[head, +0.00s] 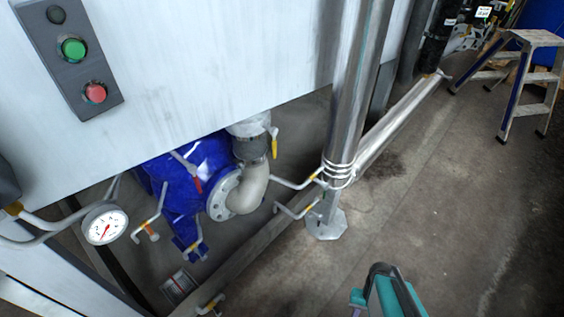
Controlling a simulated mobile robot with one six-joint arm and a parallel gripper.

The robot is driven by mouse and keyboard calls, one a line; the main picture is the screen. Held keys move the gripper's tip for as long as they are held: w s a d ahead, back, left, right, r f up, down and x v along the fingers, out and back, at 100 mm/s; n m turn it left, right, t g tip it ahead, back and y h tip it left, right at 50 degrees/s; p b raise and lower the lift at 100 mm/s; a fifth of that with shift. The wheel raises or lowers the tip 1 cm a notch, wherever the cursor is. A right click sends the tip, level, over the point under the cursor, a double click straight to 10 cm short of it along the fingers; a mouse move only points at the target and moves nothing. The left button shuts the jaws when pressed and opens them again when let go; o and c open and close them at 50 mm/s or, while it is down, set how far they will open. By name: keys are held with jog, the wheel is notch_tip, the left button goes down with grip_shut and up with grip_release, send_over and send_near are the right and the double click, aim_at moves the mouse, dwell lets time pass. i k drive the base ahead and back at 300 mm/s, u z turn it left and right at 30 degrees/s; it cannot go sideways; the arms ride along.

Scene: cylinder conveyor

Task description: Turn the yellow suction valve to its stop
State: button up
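A small yellow lever (274,148) sits on the grey pipe fitting above the pale elbow pipe (250,188) of a blue pump (190,170). It hangs roughly downward and looks like the yellow suction valve, but several other small handles nearby also carry yellow parts, so I cannot be sure. A teal and dark part of mine, seemingly my gripper (388,280), shows at the bottom edge, cut off by the frame. It is well apart from the lever, below and to the right. Its finger opening cannot be made out.
A white panel with a green button (73,49) and red button (95,92) overhangs the pump. A pressure gauge (105,226) is at left. A steel post (350,110) with thin bent pipes stands right of the pump. A step stool (515,80) is far right; floor between is clear.

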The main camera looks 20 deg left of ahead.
aim_at(274, 132)
jog(key=z, duration=0.15)
jog(key=k, duration=1)
jog(key=u, duration=1.8)
jog(key=i, duration=1)
jog(key=u, duration=0.1)
